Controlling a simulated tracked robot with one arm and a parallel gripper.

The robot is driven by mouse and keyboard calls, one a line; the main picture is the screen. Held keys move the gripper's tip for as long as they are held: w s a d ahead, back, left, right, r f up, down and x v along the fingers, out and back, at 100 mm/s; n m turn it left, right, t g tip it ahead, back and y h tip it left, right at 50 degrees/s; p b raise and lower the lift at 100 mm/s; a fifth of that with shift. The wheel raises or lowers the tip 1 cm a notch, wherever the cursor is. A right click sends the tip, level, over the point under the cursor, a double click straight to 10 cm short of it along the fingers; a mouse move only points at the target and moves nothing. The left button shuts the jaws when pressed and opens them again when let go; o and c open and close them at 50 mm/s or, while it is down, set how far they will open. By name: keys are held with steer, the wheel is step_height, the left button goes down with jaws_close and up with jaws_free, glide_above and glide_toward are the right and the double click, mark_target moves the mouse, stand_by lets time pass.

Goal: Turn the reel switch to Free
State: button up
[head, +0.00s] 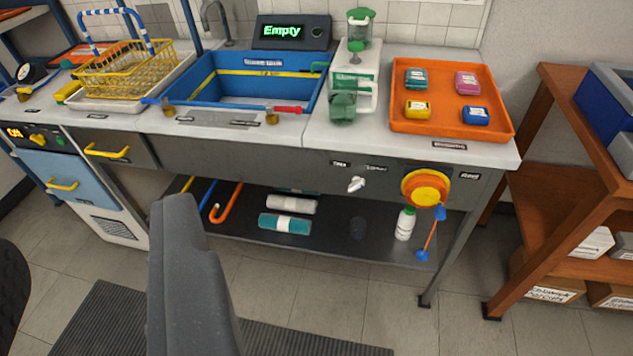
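A small silver switch lever (356,184) sits on the dark front panel below the worktop, right of the middle. Two small labels are above it, one to each side; their text is too small to read surely. The knob looks tilted, but I cannot tell which label it points to. A round yellow and orange reel (426,188) is on the same panel to its right. An orange bar with blue ends (431,235) hangs below the reel. My gripper (175,215) shows as a dark grey shape at lower left, well apart from the switch. Its finger gap is not visible.
An orange tray (505,118) with several coloured blocks, a green and white device (354,85) and a blue sink (225,88) are on the worktop. A lower shelf (330,234) holds rolls and a white bottle (405,224). A wooden rack (545,190) stands right.

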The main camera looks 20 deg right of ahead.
steer(key=w+d+f+m+t+h+p, duration=0.1)
steer(key=w+d+f+m+p, duration=0.2)
steer(key=w+f, duration=0.85)
steer(key=w+d+f+m+h+p, duration=0.1)
steer(key=w+d+f+m+h, duration=0.2)
steer(key=w+f, duration=0.85)
steer(key=m+g+h+p, duration=0.2)
steer(key=m+h+p, duration=0.1)
steer(key=m+h, duration=0.5)
glide_toward(356, 188)
steer(key=shift+m+y, duration=0.4)
steer(key=shift+y, duration=0.2)
steer(key=b+x, duration=0.2)
steer(key=x, duration=0.2)
steer(key=shift+s+d+r, duration=0.1)
steer(key=shift+d, duration=0.15)
steer(key=shift+b+x, duration=0.75)
steer(key=shift+x, duration=1.9)
